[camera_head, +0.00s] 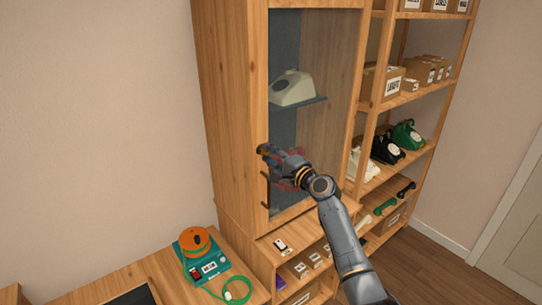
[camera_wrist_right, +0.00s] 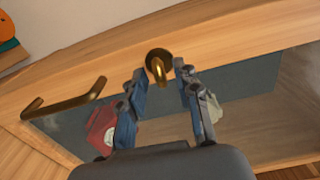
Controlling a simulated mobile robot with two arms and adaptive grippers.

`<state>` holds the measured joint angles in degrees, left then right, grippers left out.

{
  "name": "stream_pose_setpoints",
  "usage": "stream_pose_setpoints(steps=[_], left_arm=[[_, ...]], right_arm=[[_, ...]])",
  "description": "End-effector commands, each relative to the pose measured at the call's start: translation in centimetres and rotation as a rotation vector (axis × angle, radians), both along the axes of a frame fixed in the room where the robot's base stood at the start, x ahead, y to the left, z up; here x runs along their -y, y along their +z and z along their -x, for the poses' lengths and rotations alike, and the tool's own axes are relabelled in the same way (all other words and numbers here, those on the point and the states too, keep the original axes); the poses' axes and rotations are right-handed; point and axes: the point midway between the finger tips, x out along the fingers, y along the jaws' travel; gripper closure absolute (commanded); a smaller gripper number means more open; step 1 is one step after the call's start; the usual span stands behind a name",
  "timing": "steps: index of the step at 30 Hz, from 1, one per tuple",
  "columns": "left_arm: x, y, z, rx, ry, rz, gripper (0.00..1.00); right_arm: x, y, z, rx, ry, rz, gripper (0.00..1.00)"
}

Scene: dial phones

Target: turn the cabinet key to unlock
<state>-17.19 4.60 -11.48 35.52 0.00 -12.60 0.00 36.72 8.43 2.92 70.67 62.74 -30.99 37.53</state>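The cabinet (camera_head: 233,110) is tall and wooden with a glass-panelled door. A brass key (camera_wrist_right: 159,70) sits in a dark round lock plate on the door frame in the right wrist view. My right gripper (camera_wrist_right: 160,72) is open, with one fingertip on each side of the key. I see a gap on at least the right side; I cannot tell whether the left finger touches it. The door handle (camera_wrist_right: 65,98) is a brass bar, left of the gripper. My left gripper is not in view.
Behind the glass are a cream phone (camera_head: 293,88) and a red phone (camera_wrist_right: 102,128). An open shelf unit (camera_head: 415,100) with boxes and phones stands to the right. A teal device with an orange top (camera_head: 199,256) stands on the lower left surface.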

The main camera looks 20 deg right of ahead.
Motion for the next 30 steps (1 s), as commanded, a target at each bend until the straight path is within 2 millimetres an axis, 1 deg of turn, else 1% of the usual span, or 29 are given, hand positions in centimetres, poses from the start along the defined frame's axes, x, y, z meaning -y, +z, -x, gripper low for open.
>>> stream_pose_setpoints(steps=[5,8,18,21,25,30], left_arm=[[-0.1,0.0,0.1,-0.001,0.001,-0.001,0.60],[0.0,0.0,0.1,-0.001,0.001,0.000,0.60],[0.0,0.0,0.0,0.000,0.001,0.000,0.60],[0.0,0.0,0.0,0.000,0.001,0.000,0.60],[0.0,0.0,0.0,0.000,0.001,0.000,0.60],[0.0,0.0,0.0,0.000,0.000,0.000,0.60]], right_arm=[[0.3,0.0,0.6,0.001,-0.001,0.001,0.68],[0.7,-0.1,1.7,0.002,-0.001,0.002,0.68],[2.9,-0.1,7.9,0.000,-0.001,0.002,0.68],[3.5,-0.1,9.4,-0.001,-0.002,0.003,0.68],[3.9,-0.1,10.7,-0.001,-0.001,-0.001,0.68],[4.1,-0.1,11.3,-0.001,0.000,-0.001,0.68]])
